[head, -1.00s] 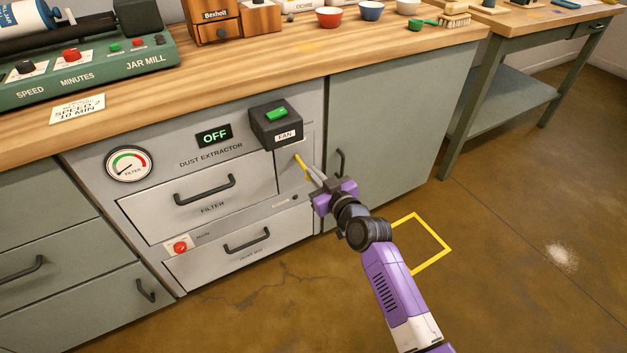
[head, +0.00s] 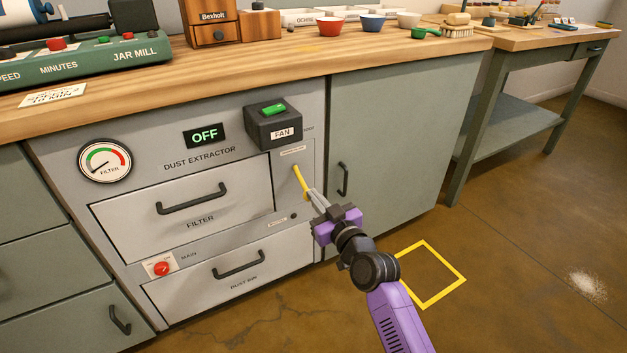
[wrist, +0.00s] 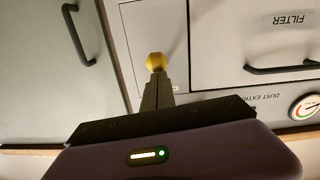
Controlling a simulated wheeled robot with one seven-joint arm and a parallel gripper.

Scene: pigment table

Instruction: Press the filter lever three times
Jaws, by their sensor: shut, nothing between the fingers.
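The filter lever (head: 299,180) is a thin yellow bar on the grey panel of the dust extractor, right of the filter drawer. It slopes down toward my gripper (head: 309,197), which is shut and empty with its fingertips at the lever's lower end. In the wrist view the lever's round yellow end (wrist: 156,61) sits right at the tips of my shut gripper (wrist: 157,78). Contact looks likely, but I cannot be sure of it. The filter gauge (head: 105,161) has green and red arcs. The display (head: 207,135) reads OFF.
A black fan box (head: 273,130) with a green switch juts out above the lever. The filter drawer handle (head: 192,200) is to the left, and a cabinet door handle (head: 343,179) is close on the right. The red main switch (head: 161,268) is lower left. Open floor lies to the right.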

